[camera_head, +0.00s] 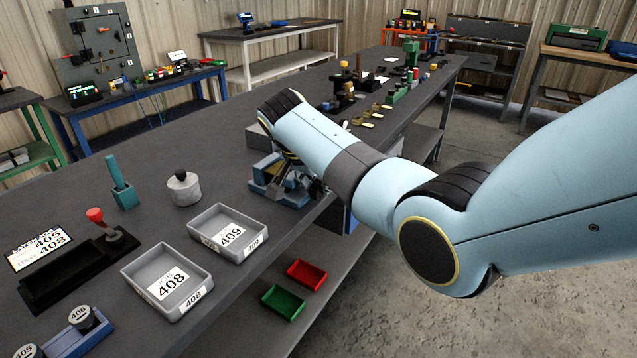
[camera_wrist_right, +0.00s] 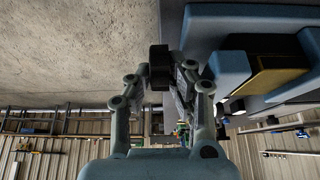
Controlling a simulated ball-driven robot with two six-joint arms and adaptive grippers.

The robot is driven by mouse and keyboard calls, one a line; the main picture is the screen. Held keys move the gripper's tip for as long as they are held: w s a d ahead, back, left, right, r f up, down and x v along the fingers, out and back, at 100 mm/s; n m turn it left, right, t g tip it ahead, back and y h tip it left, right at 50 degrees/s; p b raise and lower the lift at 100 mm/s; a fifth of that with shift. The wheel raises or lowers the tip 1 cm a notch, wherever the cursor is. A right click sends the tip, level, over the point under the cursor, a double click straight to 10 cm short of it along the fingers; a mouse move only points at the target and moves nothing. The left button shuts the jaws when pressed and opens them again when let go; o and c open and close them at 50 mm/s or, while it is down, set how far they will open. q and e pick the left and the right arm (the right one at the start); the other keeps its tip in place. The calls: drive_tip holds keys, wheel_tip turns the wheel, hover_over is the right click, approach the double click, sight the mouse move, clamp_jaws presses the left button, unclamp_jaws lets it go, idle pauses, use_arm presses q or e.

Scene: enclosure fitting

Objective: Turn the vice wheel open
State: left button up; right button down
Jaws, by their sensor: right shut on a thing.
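The blue vice (camera_head: 272,192) sits at the front edge of the long dark bench in the head view. My right arm reaches over it from the right, and my right gripper (camera_head: 306,182) is at the side of the vice, partly hidden by my own wrist. In the right wrist view, the gripper (camera_wrist_right: 163,82) has its fingers closed on a black round part, the vice wheel (camera_wrist_right: 158,58). Only a little of the wheel shows. The blue vice body (camera_wrist_right: 228,70) with a brass-coloured block (camera_wrist_right: 275,80) is beside the fingers. My left gripper is not in view.
Grey trays marked 409 (camera_head: 206,238) and 408 (camera_head: 137,281) stand left of the vice. A grey weight (camera_head: 184,190) and a green holder (camera_head: 124,196) are behind them. A red bin (camera_head: 307,275) and a green bin (camera_head: 283,301) lie below the bench edge. Open floor is at right.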

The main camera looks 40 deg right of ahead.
drive_tip(key=shift+a+f+t+h, duration=0.15)
drive_tip(key=shift+t+h, duration=0.25)
drive_tip(key=shift+h, duration=0.2)
drive_tip(key=shift+h+b, duration=0.4)
drive_tip(key=shift+b, duration=0.15)
drive_tip(key=h+b, duration=0.1)
drive_tip(key=b, duration=0.1)
drive_tip(key=t+h+b, duration=0.1)
drive_tip(key=b, duration=0.1)
drive_tip(key=h+b, duration=0.1)
drive_tip(key=b, duration=0.1)
drive_tip(key=shift+s+a+f+t+h, duration=0.15)
drive_tip(key=shift+a+f+t+h, duration=0.15)
drive_tip(key=shift+t+h, duration=0.1)
drive_tip(key=shift+r+h+b, duration=0.25)
drive_tip(key=shift+h+b, duration=0.25)
drive_tip(key=shift+b, duration=0.6)
drive_tip(key=c, duration=1.5)
unclamp_jaws()
drive_tip(key=shift+a, duration=0.1)
